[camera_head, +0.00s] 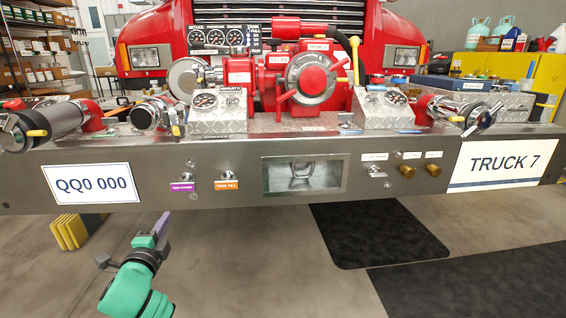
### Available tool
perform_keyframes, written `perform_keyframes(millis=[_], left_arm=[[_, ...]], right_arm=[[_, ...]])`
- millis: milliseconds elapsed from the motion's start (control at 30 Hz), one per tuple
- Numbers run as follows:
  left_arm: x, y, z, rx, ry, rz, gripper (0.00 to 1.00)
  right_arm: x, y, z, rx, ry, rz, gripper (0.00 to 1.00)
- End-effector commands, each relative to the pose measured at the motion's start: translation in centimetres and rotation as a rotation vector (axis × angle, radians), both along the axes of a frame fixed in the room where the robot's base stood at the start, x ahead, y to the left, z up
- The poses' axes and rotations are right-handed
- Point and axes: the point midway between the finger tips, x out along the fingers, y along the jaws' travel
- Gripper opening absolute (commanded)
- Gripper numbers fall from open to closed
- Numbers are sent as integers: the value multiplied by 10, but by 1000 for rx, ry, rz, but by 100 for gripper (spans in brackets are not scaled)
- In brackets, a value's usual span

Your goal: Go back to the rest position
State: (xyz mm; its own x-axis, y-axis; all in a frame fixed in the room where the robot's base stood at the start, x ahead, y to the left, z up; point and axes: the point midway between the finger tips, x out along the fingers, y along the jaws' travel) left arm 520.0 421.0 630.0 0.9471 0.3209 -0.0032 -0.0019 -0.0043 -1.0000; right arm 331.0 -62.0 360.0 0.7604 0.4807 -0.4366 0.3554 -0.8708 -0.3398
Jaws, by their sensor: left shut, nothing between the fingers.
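My left gripper (160,224), on a green and dark grey arm, is low at the left of the head view. It points up toward the underside of the bumper (400,185) and is shut and empty. It sits below and left of the switch with the purple label (182,187), apart from it as far as I can tell. A second switch with an orange label (226,185) is to its right. My right gripper is not in view.
The metal bumper spans the view, with the red pump (310,75), gauges and hose fittings on top. A TRUCK 7 plate (503,163) is at the right and a QQ0 000 plate (92,184) at the left. Dark mats (375,233) lie on open floor.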

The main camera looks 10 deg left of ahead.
Motion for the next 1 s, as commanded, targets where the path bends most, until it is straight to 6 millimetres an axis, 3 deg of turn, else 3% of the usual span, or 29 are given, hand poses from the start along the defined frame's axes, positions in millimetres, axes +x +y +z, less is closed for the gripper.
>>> perform_keyframes(millis=[67,167,300,400,600,800,867,1000], left_arm=[[1,-12,-15,-49,15,-30,0],[-1,-52,-62,-227,59,-119,0],[-29,-141,-150,-654,173,-250,0],[-61,-201,-197,-955,258,-288,0],[-128,-292,-250,-1450,401,-259,0],[-196,-366,-271,-1883,522,-143,0],[-194,-352,-262,-1817,541,-99,0],[-207,-329,-275,-1722,603,12,0]], right_arm=[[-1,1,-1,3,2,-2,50],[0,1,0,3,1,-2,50],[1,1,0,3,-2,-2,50],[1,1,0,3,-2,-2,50],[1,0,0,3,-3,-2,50],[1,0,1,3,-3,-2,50],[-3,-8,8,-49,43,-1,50],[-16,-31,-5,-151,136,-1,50]])
